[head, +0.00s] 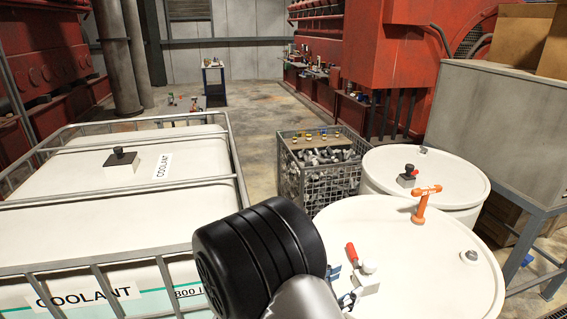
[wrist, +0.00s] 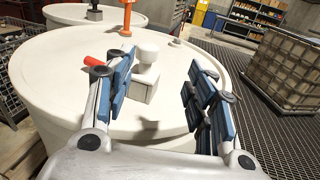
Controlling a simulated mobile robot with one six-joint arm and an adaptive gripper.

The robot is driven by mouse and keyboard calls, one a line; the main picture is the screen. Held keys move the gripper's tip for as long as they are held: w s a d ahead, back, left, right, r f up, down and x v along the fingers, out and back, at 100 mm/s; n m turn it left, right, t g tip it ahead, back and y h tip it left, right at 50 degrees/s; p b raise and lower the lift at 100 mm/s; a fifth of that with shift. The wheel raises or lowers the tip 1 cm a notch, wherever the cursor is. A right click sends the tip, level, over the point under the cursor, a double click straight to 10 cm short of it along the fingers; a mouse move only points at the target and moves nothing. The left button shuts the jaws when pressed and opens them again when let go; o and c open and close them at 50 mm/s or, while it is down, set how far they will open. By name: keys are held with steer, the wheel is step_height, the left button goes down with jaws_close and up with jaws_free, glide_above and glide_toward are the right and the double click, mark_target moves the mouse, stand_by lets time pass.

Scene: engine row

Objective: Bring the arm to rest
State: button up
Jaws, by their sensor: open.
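My gripper shows in the wrist view (wrist: 160,88) with its two blue-padded fingers spread apart and nothing held between them. It is over the near white drum (wrist: 60,80). A small grey block with a white round knob (wrist: 148,75) stands on the drum lid just beyond the left finger; whether they touch I cannot tell. In the head view my black and grey arm covers most of the gripper, and only bits of blue finger show beside the block (head: 370,287) on the near drum (head: 430,260). A red-handled thing (head: 351,252) lies close by.
An orange T-shaped tool (head: 426,200) stands on the near drum. A second white drum (head: 450,185) stands behind it. A caged coolant tank (head: 100,190) is at left, a wire crate of metal parts (head: 320,165) in the middle. A grey cabinet (head: 500,115) is at right. Open floor lies beyond.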

steer(key=s+d+r+m+g+y, duration=0.2)
steer(key=s+d+m+g+y, duration=0.15)
steer(key=s+m, duration=0.3)
steer(key=s+d+r+m+g+y, duration=0.2)
steer(key=s+d+m+g, duration=0.3)
steer(key=s, duration=0.2)
steer(key=s+a+r+m+t+y+b, duration=0.1)
steer(key=s+a+r+m+t+y, duration=0.3)
steer(key=s+a+m+y, duration=0.3)
steer(key=a+m+t+y, duration=0.1)
steer(key=a+m+y, duration=0.1)
steer(key=m+y, duration=0.1)
steer(key=shift+s+a+m+b, duration=0.3)
steer(key=shift+s+m, duration=0.1)
steer(key=shift+m, duration=0.25)
steer(key=shift+r, duration=0.1)
steer(key=shift+c, duration=0.6)
